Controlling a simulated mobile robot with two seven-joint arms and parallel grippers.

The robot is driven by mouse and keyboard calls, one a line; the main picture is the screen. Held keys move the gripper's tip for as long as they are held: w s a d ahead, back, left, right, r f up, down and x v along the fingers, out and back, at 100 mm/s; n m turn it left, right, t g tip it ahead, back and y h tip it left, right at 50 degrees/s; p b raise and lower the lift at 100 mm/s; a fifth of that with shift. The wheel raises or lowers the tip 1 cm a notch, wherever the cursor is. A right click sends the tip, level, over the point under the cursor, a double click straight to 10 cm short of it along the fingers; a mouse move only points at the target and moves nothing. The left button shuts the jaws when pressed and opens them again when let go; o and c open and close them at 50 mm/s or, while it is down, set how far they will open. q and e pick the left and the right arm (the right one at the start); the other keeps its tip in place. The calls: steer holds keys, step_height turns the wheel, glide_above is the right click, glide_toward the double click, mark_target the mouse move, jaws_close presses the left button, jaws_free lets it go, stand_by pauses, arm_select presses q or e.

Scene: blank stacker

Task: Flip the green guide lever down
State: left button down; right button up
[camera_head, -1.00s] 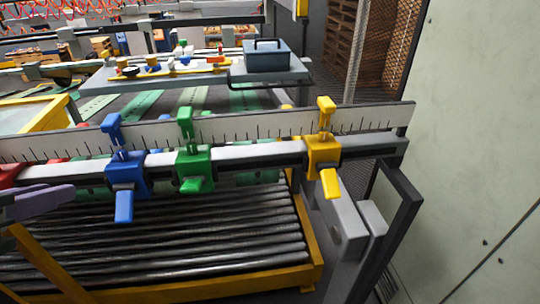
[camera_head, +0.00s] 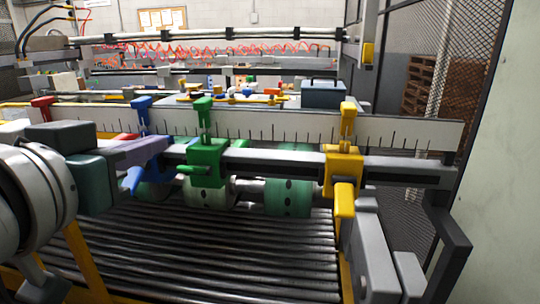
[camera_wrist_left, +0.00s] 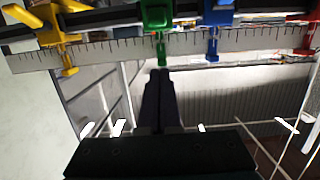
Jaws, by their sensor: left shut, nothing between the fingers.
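The green guide (camera_head: 205,155) sits on the ruled rail between the blue guide (camera_head: 146,130) and the yellow guide (camera_head: 343,165). Its green lever (camera_head: 194,170) sticks out roughly level, while the blue lever (camera_head: 132,180) and yellow lever (camera_head: 344,200) slant down. My left gripper (camera_head: 168,146) is shut and empty, its purplish fingers just left of the green guide and partly covering the blue one. In the left wrist view the green guide (camera_wrist_left: 156,15) is ahead of the shut fingertips (camera_wrist_left: 160,74); contact is unclear. My right gripper is out of view.
The ruled rail (camera_head: 275,127) crosses the view above dark rollers (camera_head: 200,255) in a yellow frame. A red guide (camera_head: 43,108) is at far left. A grey toolbox (camera_head: 323,95) stands behind. A pale panel (camera_head: 500,170) closes off the right side.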

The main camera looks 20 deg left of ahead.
arm_select(q)
steer(key=p, duration=0.2)
glide_above(184, 172)
steer(key=w, duration=0.2)
steer(key=shift+w+a+f, duration=0.1)
steer(key=shift+a+f, duration=0.15)
steer(key=shift+f, duration=0.5)
steer(key=f, duration=0.1)
steer(key=s+f, duration=0.1)
steer(key=shift+s+d+f, duration=0.25)
steer(key=shift+s+f, duration=0.1)
steer(key=shift+f, duration=0.05)
steer(key=shift+s+d+f, duration=0.1)
steer(key=shift+s+f, duration=0.15)
steer(key=shift+f, duration=0.25)
steer(key=shift+b, duration=0.3)
